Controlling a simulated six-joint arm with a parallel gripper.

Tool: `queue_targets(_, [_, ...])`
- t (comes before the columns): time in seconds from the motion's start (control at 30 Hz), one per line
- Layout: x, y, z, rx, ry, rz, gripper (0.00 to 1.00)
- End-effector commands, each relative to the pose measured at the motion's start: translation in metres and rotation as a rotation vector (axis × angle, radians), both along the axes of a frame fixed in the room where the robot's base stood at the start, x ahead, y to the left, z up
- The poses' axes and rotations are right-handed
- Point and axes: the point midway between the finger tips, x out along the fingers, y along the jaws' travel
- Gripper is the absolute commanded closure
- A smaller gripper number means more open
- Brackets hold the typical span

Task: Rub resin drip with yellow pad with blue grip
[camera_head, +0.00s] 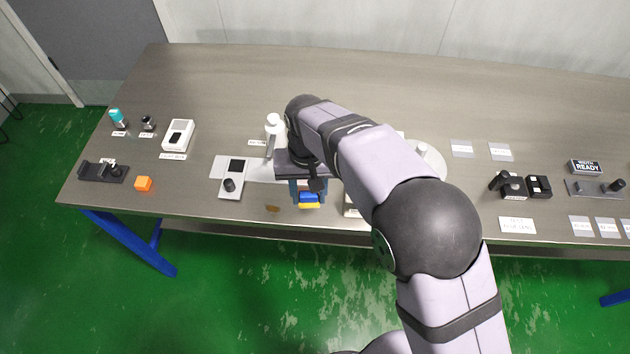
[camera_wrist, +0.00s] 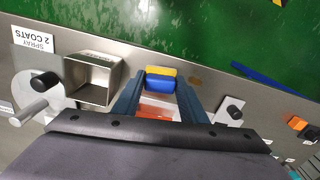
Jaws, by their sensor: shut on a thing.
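The yellow pad with blue grip (camera_head: 309,204) is at the front of the table, below my gripper (camera_head: 308,192). In the wrist view the blue grip (camera_wrist: 160,82) sits between the two fingertips, with the yellow pad edge showing beyond it. My gripper is shut on the blue grip. The resin drip looks like a small brown patch (camera_head: 272,208) on the table, a little left of the pad and apart from it. In the wrist view the brown patch (camera_wrist: 195,81) lies just right of the pad. I cannot tell whether the pad touches the table.
A white device with a black knob (camera_head: 231,180) stands left of the drip. A white bottle (camera_head: 273,128) stands behind. An open metal box (camera_wrist: 91,80) is close beside my gripper in the wrist view. An orange cube (camera_head: 143,184) sits far left. The table's front edge is near.

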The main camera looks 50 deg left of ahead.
Motion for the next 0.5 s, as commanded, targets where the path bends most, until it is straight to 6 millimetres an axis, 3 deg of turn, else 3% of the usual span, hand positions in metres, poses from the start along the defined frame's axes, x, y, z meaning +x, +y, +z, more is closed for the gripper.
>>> queue_targets(0.13, [-0.024, 0.000, -0.012, -0.005, 0.001, 0.045, 0.80])
queue_targets(0.3, [-0.045, 0.021, -0.029, -0.001, 0.000, 0.091, 0.80])
queue_targets(0.5, [-0.046, 0.050, -0.034, 0.003, -0.001, 0.067, 0.80])
